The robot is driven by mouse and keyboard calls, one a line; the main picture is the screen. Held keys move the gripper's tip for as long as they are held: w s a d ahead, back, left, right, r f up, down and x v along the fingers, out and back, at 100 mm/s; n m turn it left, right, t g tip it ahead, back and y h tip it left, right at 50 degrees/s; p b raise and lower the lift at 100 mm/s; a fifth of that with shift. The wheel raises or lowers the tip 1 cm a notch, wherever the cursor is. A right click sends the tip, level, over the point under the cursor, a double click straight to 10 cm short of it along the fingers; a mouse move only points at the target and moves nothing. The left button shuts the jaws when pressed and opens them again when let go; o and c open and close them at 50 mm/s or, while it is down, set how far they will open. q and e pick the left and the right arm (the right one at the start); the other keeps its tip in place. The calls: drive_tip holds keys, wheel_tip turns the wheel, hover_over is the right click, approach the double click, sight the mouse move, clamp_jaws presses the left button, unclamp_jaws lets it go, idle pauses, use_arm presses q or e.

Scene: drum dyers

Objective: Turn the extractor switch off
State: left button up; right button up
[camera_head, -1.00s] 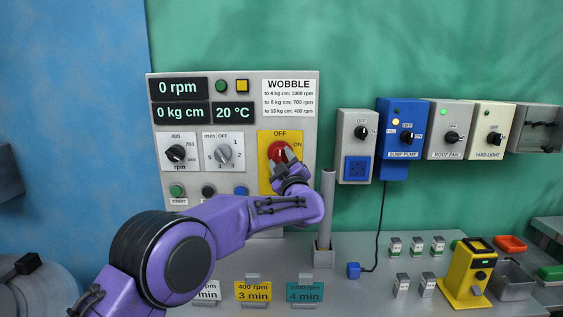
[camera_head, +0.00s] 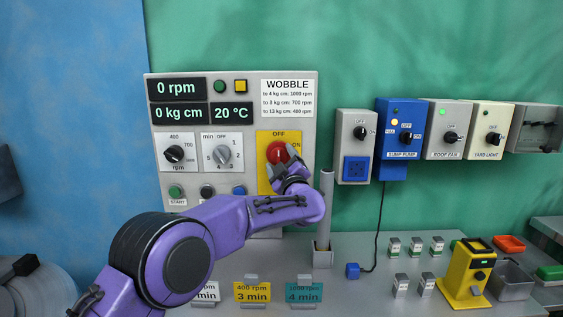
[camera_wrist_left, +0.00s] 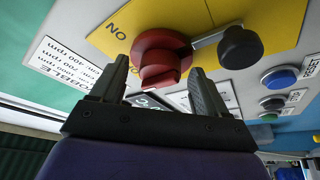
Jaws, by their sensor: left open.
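A red rotary knob (camera_head: 277,152) sits on a yellow plate (camera_head: 264,178) marked OFF at the top and ON at the right. No label reading "extractor" is legible. In the wrist view the knob (camera_wrist_left: 160,48) shows close up; which mark it points at I cannot tell. My left gripper (camera_head: 288,168) is just in front of the knob's lower side. In the wrist view its two fingers (camera_wrist_left: 160,68) are spread, with the knob beyond and between them and nothing gripped. Contact with the knob is unclear. My right gripper is out of view.
A black ball-ended lever (camera_wrist_left: 238,46) is beside the knob. The panel also has an rpm dial (camera_head: 174,154), a minutes dial (camera_head: 222,155) and buttons. A grey post (camera_head: 326,205) stands close right of my gripper. Wall switch boxes, including the sump pump (camera_head: 402,170), are farther right.

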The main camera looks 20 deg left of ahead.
use_arm(q)
drive_tip(key=b+v, duration=0.3)
drive_tip(key=v, duration=0.7)
drive_tip(key=shift+s+b, duration=0.3)
drive_tip(key=shift+d, duration=0.1)
